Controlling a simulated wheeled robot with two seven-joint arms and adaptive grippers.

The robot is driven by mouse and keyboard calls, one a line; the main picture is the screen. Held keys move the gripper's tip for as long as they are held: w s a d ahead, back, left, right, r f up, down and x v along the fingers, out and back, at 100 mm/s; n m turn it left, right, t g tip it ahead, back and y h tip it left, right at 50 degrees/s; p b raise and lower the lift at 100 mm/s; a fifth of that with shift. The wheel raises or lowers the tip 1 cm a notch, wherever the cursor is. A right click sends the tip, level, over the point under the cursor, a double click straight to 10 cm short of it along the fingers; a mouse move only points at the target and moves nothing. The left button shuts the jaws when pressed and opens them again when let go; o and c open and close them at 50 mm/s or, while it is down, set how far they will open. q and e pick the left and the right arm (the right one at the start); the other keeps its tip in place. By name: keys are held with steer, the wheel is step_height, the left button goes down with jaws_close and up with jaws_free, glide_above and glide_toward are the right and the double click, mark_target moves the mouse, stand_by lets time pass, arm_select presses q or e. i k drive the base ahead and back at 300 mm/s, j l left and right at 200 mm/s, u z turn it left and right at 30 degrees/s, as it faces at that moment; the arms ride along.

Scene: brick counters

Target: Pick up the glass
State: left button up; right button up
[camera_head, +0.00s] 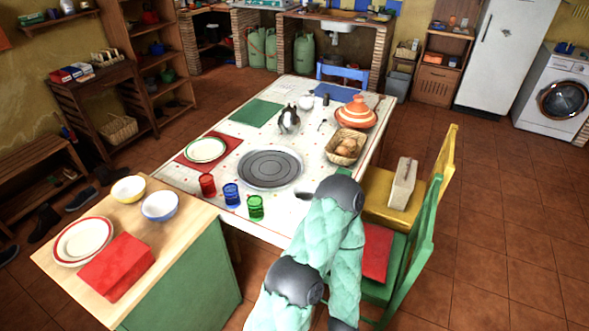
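Three patterned glasses stand upright near the front left edge of the white table (220,133): a red glass (207,185), a blue glass (232,195) and a green glass (255,207). The picture does not show which one the task means. My arm in its green quilted sleeve, seemingly the right one, rises from the bottom centre to the table's front edge, right of the green glass. A small dark piece (306,195) beside its upper joint may be part of my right gripper; its fingers cannot be made out. No gripper touches a glass. My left gripper is out of view.
A large grey round tray (270,168) lies behind the glasses. A bread basket (346,147) and an orange tagine (356,114) stand farther right. A wooden-topped counter (174,235) with bowls is at front left. Green (421,254) and yellow (442,163) chairs stand at right.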

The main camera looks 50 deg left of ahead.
mark_target(255, 204)
steer(key=i+u, duration=0.2)
steer(key=u, duration=0.2)
steer(key=i+u, duration=0.15)
steer(key=u, duration=0.2)
steer(key=i+l+u, duration=0.2)
steer(key=u, duration=0.2)
steer(key=i+l+u, duration=0.15)
steer(key=u, duration=0.25)
